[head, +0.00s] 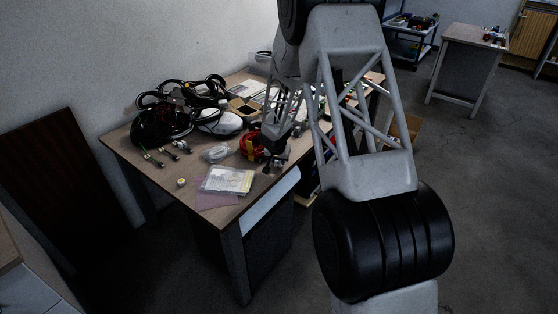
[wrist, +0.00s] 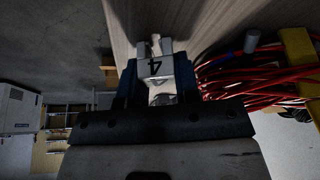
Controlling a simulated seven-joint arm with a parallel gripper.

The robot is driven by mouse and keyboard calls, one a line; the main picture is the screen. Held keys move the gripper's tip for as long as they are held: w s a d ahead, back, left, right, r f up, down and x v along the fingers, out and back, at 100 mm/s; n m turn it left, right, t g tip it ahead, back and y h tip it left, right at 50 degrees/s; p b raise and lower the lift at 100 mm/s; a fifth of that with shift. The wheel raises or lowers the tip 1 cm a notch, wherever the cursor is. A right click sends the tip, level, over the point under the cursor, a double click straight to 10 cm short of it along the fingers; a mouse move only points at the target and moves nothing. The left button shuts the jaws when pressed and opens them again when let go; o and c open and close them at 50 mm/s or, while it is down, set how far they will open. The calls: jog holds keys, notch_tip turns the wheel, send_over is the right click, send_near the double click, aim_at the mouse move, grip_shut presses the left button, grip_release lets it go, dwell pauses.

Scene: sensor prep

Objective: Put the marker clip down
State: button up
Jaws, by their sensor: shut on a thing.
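The marker clip (wrist: 155,68) is a pale grey piece with a black "4" on it, in the middle of the wrist view. My gripper (wrist: 157,85) is shut on it, with one dark finger on each side. The clip's far end points over the wooden table top (wrist: 140,22). In the head view my gripper (head: 275,155) is at the table's near right edge, beside the red cable bundle (head: 251,147). The clip is too small and dark to make out there. I cannot tell whether it touches the table.
Red wires (wrist: 240,80) lie close to the right of my gripper in the wrist view. On the table are a packet of papers (head: 228,180), a clear coil (head: 215,152), a small yellow roll (head: 181,182) and black cables (head: 160,125). Some bare wood shows at the front left.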

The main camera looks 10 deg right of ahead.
jog(key=shift+f, duration=0.3)
jog(key=o, duration=0.9)
jog(key=shift+o, duration=0.2)
jog(key=shift+r, duration=0.15)
jog(key=v, duration=1.2)
dwell(0.6)
